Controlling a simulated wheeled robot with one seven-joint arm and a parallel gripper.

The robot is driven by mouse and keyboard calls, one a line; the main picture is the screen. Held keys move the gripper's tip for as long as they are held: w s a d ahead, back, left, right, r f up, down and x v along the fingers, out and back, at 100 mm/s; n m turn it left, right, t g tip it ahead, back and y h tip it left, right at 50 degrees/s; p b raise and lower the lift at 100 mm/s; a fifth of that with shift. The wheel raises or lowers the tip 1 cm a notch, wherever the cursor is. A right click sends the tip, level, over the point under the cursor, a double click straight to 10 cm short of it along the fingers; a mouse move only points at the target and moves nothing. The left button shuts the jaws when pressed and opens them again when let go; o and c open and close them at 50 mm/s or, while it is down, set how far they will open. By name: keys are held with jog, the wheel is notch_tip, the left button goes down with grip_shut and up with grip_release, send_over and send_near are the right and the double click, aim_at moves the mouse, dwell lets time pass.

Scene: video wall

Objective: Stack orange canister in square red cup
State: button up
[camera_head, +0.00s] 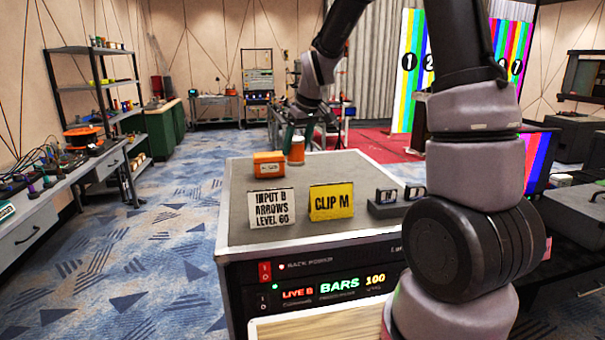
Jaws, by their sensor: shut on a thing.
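My gripper (297,128) is at the far end of my arm, low over the back of the grey-topped rack case. It is shut on the orange canister (296,150), a small upright orange cylinder with a pale band. The canister is just right of a square orange-red container with a label on its front (269,167), which looks like the square red cup. Its opening cannot be made out. In the picture the two are side by side; I cannot tell whether the canister touches the rack top (335,170).
A white card (271,209), a yellow "CLIP M" card (331,201) and small black holders (387,203) stand along the rack's front. My arm hides part of the right side. The rack top behind the cards is mostly clear. A bench (60,175) stands left.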

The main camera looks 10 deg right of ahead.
aim_at(299, 161)
notch_tip(299, 161, down, 7)
jog(key=shift+f, duration=0.15)
jog(key=shift+f, duration=0.15)
jog(key=o, duration=1.5)
